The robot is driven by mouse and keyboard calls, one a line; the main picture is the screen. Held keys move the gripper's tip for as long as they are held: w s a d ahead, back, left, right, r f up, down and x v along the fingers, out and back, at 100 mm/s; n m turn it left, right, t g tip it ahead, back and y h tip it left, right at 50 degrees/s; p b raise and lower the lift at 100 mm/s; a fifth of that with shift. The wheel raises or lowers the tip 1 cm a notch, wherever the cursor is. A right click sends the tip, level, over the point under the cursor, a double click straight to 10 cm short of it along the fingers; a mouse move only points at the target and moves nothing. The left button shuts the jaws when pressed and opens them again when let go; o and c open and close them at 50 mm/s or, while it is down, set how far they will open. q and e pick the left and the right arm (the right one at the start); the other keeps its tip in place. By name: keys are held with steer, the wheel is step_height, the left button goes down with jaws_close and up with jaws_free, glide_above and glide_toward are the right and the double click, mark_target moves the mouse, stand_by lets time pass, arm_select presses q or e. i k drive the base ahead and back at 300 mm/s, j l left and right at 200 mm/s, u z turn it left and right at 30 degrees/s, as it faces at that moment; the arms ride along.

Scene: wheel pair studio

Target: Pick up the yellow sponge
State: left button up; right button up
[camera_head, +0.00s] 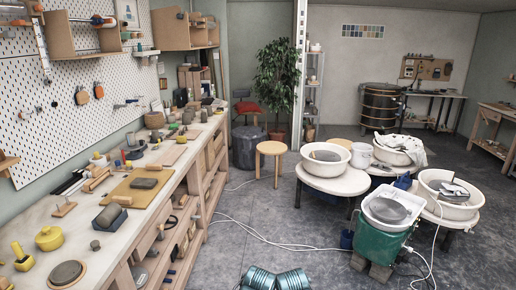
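Several small yellow things lie on the long workbench (34,213) at the left, and I cannot tell for sure which is the sponge. A rounded yellow piece with a knob on top (49,239) sits near the front of the bench. A yellow piece (22,260) lies closer, at the left edge of the view. A smaller yellow piece (97,160) is farther back by the pegboard.
Pottery wheels with white basins (326,169) stand at the right. The grey floor between is mostly open, crossed by white cables (262,238). A wooden stool (271,149) stands behind.

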mark_target(180, 140)
steer(key=i+u, duration=0.25)
steer(key=i, duration=0.3)
steer(key=i+u, duration=0.25)
steer(key=i, duration=0.25)
steer(key=i+l+u, duration=0.25)
steer(key=i, duration=0.25)
steer(key=i+l+u, duration=0.25)
steer(key=i, duration=0.3)
